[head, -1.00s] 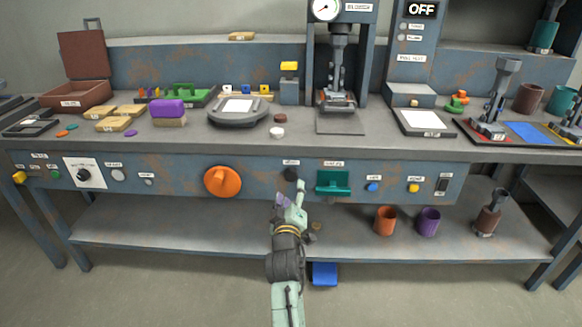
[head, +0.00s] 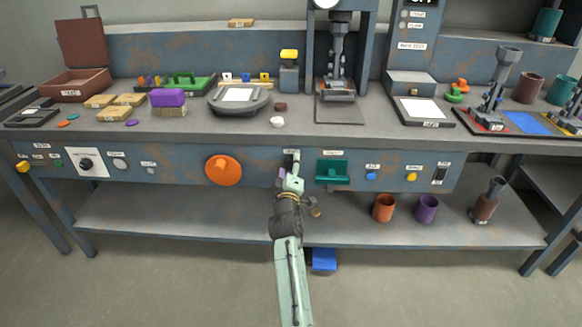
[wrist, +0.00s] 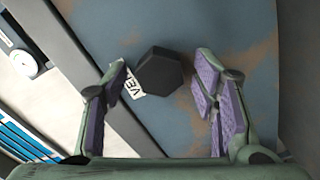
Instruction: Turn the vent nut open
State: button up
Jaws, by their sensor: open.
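The vent nut (wrist: 160,72) is a dark hexagonal knob on the blue-grey front panel, with a partly visible white label (wrist: 133,85) beside it in the wrist view. My gripper (wrist: 163,95) is open, its purple-padded fingers on either side of the nut's near edge. The nut lies ahead of and between the fingertips, and I cannot tell whether either pad touches it. In the head view my gripper (head: 290,174) is up at the panel and covers most of the nut.
An orange knob (head: 223,170) is left of my gripper on the panel. A teal handle (head: 332,172) sticks out close on the right, with a blue button (head: 371,176) beyond. The bench top (head: 300,134) overhangs above; a lower shelf (head: 160,215) runs below.

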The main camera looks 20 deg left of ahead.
jog(key=shift+w, duration=0.1)
jog(key=shift+c, duration=0.4)
jog(key=c, duration=1.1)
